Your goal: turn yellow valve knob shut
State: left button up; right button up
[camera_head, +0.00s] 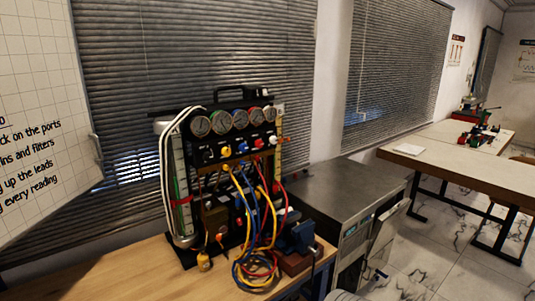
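The gauge rig (215,180) stands upright on the wooden bench, left of the picture's middle. The yellow valve knob (226,151) is on its front panel, in a row of coloured knobs below the gauges. A black knob (208,155) is to its left and a white knob (242,147) to its right. The yellow knob is small here, and I cannot tell how far it is turned. Nothing covers it. Neither of my grippers shows in the head view.
Round gauges (240,120) line the rig's top. Yellow, blue and red hoses (262,225) hang and coil in front. A blue vise (298,236) stands at the bench's right end. The wooden bench (125,275) is bare at left. A metal cabinet (345,187) stands right.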

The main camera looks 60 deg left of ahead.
aim_at(226, 152)
jog(key=i, duration=1.2)
jog(key=u, duration=1.5)
